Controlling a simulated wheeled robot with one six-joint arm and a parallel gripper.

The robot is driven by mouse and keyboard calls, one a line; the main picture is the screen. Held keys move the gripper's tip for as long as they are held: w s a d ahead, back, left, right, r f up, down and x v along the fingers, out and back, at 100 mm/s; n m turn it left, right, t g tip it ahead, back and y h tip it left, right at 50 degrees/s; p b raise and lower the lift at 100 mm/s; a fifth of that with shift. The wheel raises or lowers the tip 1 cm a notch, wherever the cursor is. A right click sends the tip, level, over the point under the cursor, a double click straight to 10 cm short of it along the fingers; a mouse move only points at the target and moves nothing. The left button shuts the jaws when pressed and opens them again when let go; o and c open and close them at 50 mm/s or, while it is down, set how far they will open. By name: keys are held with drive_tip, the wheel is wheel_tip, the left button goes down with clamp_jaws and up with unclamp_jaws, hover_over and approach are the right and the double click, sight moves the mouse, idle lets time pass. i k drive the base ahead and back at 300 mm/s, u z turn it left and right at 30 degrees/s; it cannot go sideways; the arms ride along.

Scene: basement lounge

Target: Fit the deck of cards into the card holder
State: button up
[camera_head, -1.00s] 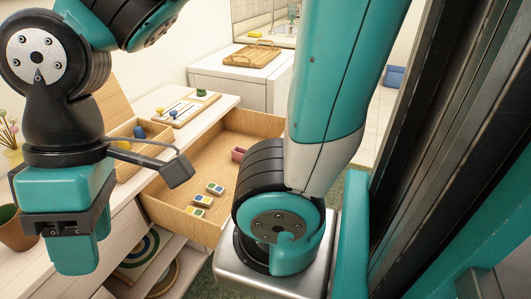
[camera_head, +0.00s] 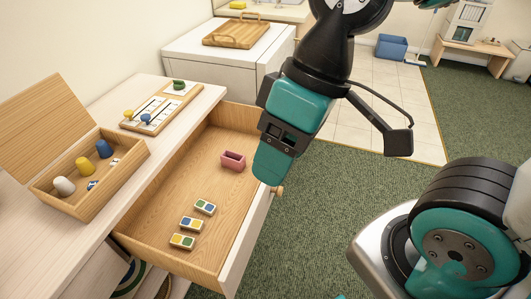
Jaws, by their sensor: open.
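A small pink open-topped box (camera_head: 232,161), which looks like the card holder, stands in the open drawer (camera_head: 160,205) toward its far right part. Three small pale blocks with coloured squares lie nearer in the drawer: a far one (camera_head: 204,207), a middle one (camera_head: 191,224) and a near one (camera_head: 182,242). I cannot tell for certain which is the deck of cards. My gripper (camera_head: 270,172) is open, points down and is at the drawer's right side, to the right of the pink box and apart from it. One of its fingers is mostly hidden.
The cabinet top (camera_head: 150,95) holds an open wooden box (camera_head: 90,185) with coloured pieces and a game board (camera_head: 160,108). A white cabinet (camera_head: 215,60) with a wooden tray (camera_head: 236,30) stands behind. Green carpet (camera_head: 330,215) is free right of the drawer.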

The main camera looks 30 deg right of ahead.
sight(232, 160)
drive_tip(key=u, duration=2.65)
drive_tip(key=k, duration=0.65)
drive_tip(key=u, duration=0.7)
drive_tip(key=i, duration=1.5)
drive_tip(key=z, duration=1.4)
drive_tip(key=i, duration=0.55)
drive_tip(key=z, duration=0.5)
